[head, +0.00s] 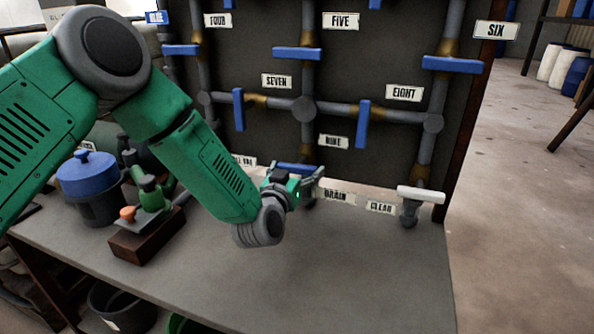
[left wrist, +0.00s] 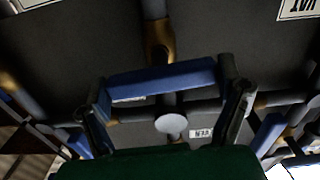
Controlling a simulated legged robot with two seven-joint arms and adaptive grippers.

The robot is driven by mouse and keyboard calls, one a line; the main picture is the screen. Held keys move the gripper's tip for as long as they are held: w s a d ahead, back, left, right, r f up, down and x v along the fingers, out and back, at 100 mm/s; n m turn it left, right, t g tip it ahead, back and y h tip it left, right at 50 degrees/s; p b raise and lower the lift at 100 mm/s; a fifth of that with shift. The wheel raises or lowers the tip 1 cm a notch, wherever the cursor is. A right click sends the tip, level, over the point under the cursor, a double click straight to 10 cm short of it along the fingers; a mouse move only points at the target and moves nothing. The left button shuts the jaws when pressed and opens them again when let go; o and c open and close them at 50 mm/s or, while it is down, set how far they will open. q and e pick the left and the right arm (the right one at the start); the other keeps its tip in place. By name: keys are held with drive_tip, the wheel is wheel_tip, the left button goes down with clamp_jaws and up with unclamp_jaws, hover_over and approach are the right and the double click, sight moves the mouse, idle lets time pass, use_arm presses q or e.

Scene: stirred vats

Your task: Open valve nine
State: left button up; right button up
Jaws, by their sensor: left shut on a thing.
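The label of valve nine (head: 333,142) is on the dark panel below the middle pipe joint. The blue handle of valve nine (head: 297,167) is down and left of it, lying crosswise to the vertical pipe. My left gripper (head: 294,181) is at this handle and partly covers it. In the left wrist view the blue handle (left wrist: 165,78) spans between the two fingers of my left gripper (left wrist: 168,95), which are shut on its ends. My right gripper is not in view.
Blue handles of valves seven (head: 238,108) and eight (head: 363,123) stand upright on either side. A white handle (head: 420,194) is at the right near the label "clear" (head: 381,208). A blue-lidded pot (head: 87,178) stands left. The bench front (head: 340,280) is clear.

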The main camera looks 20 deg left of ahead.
use_arm(q)
drive_tip(key=n, duration=0.4)
drive_tip(key=shift+f, duration=0.1)
drive_tip(key=n+b, duration=0.1)
drive_tip(key=n, duration=0.3)
drive_tip(key=shift+a+n, duration=0.1)
drive_tip(key=shift+n, duration=0.2)
drive_tip(key=n+b, duration=0.1)
drive_tip(key=n, duration=0.3)
drive_tip(key=shift+f, duration=0.15)
drive_tip(key=shift+n+b, duration=0.9)
drive_tip(key=shift+n, duration=1.5)
drive_tip(key=o, duration=1)
drive_tip(key=shift+a, duration=0.1)
